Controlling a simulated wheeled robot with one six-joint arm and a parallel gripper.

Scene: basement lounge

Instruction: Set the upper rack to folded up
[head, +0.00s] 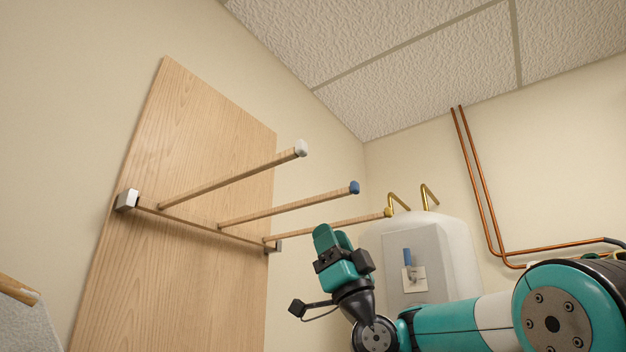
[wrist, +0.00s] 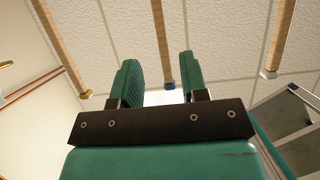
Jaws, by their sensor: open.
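The rack is a wooden crossbar (head: 205,227) with three wooden rods, fixed across a tall wood board. The rods stick straight out from the board: the white-tipped rod (head: 235,177), the blue-tipped rod (head: 290,208) and the yellow-tipped rod (head: 325,229). My gripper (head: 332,236) points upward, below the blue tip and apart from the rods. In the wrist view my open gripper (wrist: 157,70) has the blue-tipped rod (wrist: 162,40) lined up between its fingers. There the yellow-tipped rod (wrist: 62,50) is at left and the white-tipped rod (wrist: 279,40) at right.
A white tank (head: 455,250) with brass pipes and a grey box (head: 400,262) with a blue lever stand behind my arm. Copper pipes (head: 487,190) run along the right wall. A grey object with a wooden rod end (head: 18,289) shows at lower left. The space above the rods looks clear.

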